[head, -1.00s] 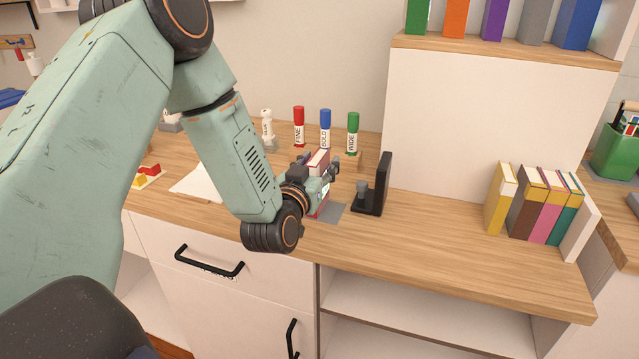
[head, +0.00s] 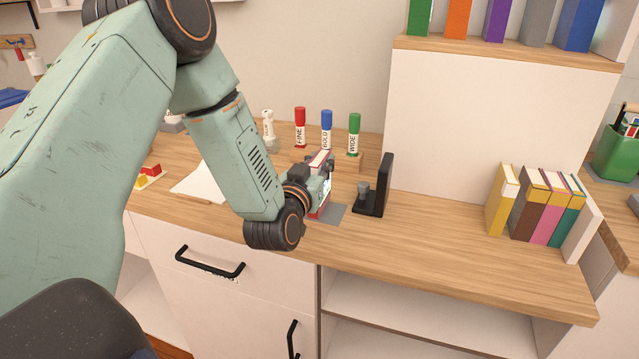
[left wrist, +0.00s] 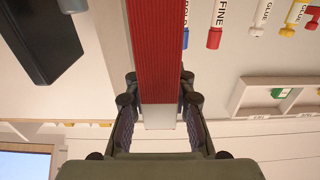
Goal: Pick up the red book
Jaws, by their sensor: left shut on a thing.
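The red book (head: 319,211) stands upright on the desk at the edge of a small grey mat (head: 334,216), mostly hidden behind my left gripper. Its pale page edge shows above the fingers. My left gripper (head: 323,178) is shut on the red book from the front. In the left wrist view the red cover (left wrist: 156,45) runs between the two fingers (left wrist: 160,115), one on each side. I cannot tell whether the book's foot touches the desk. My right gripper is not in view.
A black bookend (head: 384,185) stands just right of the book. Red, blue and green markers (head: 354,135) stand behind it, with a glue bottle (head: 268,125). Several books (head: 535,205) stand at the right. The desk between bookend and those books is clear.

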